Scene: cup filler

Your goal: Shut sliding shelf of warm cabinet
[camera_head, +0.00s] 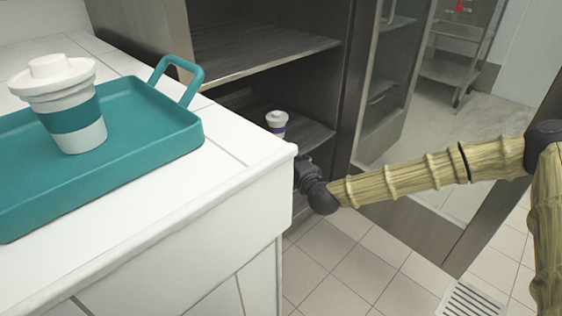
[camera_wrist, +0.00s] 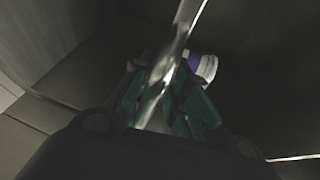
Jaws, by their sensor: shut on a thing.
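The warm cabinet (camera_head: 345,75) stands open behind the white counter, with a dark upper shelf (camera_head: 250,48) and a lower sliding shelf (camera_head: 308,132). A white lidded cup with a purple band (camera_head: 276,122) stands on the lower shelf; it also shows beyond the fingers in the wrist view (camera_wrist: 204,67). My gripper (camera_wrist: 168,82) has its teal fingers shut on a thin, shiny metal edge (camera_wrist: 181,35), which appears to be the shelf's front. In the head view the fingers are hidden behind the counter corner; only my dark wrist shows by the shelf.
The white counter (camera_head: 190,205) fills the left and its corner is close to my wrist. On it lies a teal tray (camera_head: 150,135) with a white cup with a teal band (camera_head: 75,115). An open glass door (camera_head: 385,90) stands right of the cabinet. Tiled floor (camera_head: 350,265) is clear below my arm.

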